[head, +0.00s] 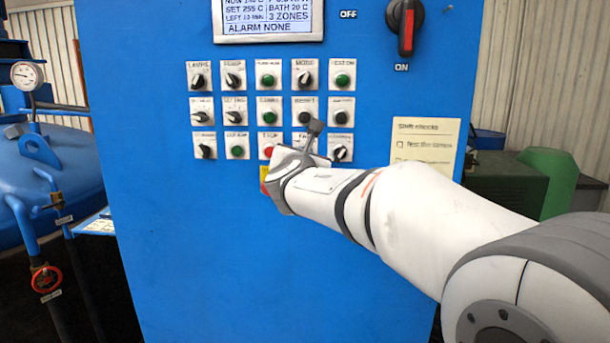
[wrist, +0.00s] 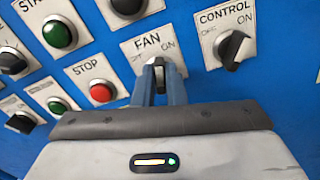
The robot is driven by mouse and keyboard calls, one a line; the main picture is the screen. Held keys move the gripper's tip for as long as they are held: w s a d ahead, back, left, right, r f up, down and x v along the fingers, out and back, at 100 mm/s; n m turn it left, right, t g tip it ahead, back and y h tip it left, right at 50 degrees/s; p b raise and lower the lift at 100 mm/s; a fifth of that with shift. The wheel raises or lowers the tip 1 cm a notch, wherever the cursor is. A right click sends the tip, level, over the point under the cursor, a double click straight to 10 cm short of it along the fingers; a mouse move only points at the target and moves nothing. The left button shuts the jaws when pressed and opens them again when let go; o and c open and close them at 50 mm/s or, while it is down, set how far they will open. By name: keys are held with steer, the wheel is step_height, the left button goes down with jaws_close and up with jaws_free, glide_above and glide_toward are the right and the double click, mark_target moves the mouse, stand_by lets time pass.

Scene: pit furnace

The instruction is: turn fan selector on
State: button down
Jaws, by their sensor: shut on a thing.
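The fan selector (wrist: 159,69) is a black knob on a white plate marked FAN, with an off mark at left and ON at right. In the wrist view the two blue-grey fingers of my gripper (wrist: 160,88) are closed on the knob's sides. The knob's pale pointer mark faces roughly up the plate; its exact setting is hard to tell.
The red STOP button (wrist: 101,91) is left of the fan selector. The CONTROL selector (wrist: 235,49) is close at right. Rows of buttons and selectors fill the blue panel (head: 190,270) above. A large red-handled switch (head: 407,28) is at upper right; a paper checklist (head: 425,140) is below it.

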steer(key=shift+f+m+b, duration=0.15)
steer(key=shift+m+b, duration=1.15)
steer(key=shift+b, duration=0.05)
steer(key=c, duration=1.5)
jaws_free()
steer(key=s+b, duration=0.1)
steer(key=s, duration=0.6)
steer(key=shift+s+a, duration=0.1)
steer(key=shift+s, duration=0.3)
